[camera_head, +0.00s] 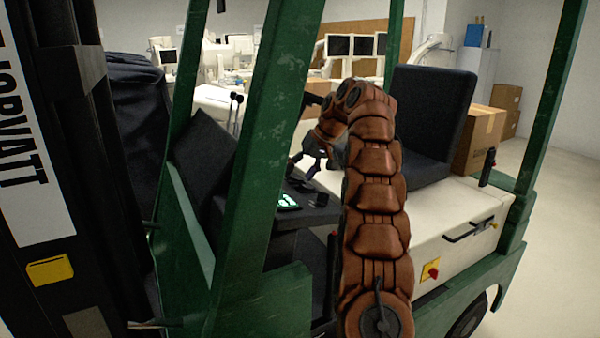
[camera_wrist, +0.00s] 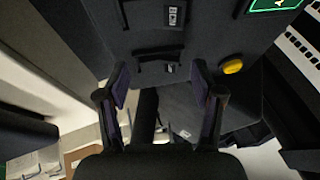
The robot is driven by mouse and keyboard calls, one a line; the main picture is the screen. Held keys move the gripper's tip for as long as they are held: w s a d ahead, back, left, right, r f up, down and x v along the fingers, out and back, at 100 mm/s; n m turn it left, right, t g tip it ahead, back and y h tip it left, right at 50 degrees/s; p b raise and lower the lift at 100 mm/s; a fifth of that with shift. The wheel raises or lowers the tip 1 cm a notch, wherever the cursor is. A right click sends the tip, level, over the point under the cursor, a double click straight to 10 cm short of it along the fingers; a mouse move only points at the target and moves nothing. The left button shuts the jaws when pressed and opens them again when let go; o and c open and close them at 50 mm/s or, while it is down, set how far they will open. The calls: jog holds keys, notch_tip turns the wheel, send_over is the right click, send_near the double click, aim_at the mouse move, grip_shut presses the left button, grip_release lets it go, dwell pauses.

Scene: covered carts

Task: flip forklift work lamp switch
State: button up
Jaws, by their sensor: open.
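The green forklift (camera_head: 262,125) fills the head view, with its dark dashboard (camera_head: 318,213) behind the front post. My gripper (camera_head: 306,166) is over the dashboard, partly hidden by my arm. In the wrist view my gripper (camera_wrist: 160,84) is open and empty, its two fingers spread toward the dark panel. A small switch-like part with a pale marking (camera_wrist: 173,16) is beyond the fingertips. A dark raised bar (camera_wrist: 158,53) with a small label lies between and just ahead of the fingertips. I cannot tell which part is the work lamp switch.
A yellow button (camera_wrist: 232,66) sits right of the right finger. A lit green display (camera_head: 288,201) is on the dashboard. The black seat (camera_head: 433,112) stands behind my arm. A red knob on a yellow plate (camera_head: 431,271) is on the forklift's side.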

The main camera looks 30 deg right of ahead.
jog(key=shift+s+r, duration=0.1)
jog(key=shift+r, duration=0.05)
jog(key=shift+s+d+r, duration=0.2)
jog(key=shift+r, duration=0.2)
jog(key=s+d, duration=0.7)
jog(key=s, duration=0.2)
jog(key=shift+s, duration=0.35)
dwell(0.5)
